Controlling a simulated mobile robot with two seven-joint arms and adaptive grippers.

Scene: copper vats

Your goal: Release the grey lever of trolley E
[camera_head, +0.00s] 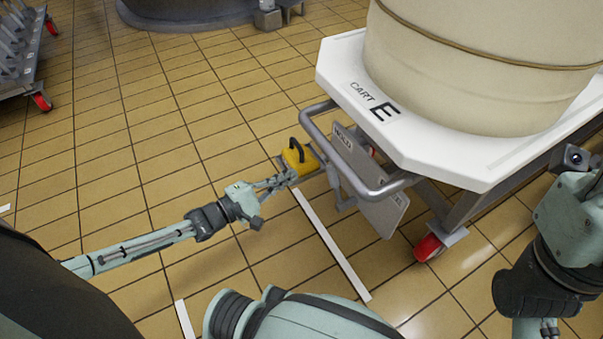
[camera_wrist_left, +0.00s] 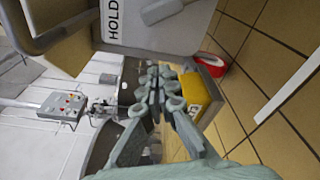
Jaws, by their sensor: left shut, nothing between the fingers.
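Trolley E (camera_head: 345,70) has a white top marked "CART E" and carries a large cream vessel. A grey tube handle (camera_head: 322,118) runs along its near end. Behind the handle is a grey plate (camera_head: 385,215) with a white HOLD label, which also shows in the left wrist view (camera_wrist_left: 115,22). A short grey bar that looks like the lever (camera_head: 343,199) sits low at this plate, also at the top of the wrist view (camera_wrist_left: 160,10). My left gripper (camera_head: 285,180) is shut and empty, just left of the plate, apart from the lever. It also fills the middle of the wrist view (camera_wrist_left: 155,88).
A yellow block (camera_head: 297,160) with a black handle is right beside my left gripper. A red caster (camera_head: 428,248) stands under the trolley. Another rack with red wheels (camera_head: 42,101) is at upper left. The tiled floor on the left is clear.

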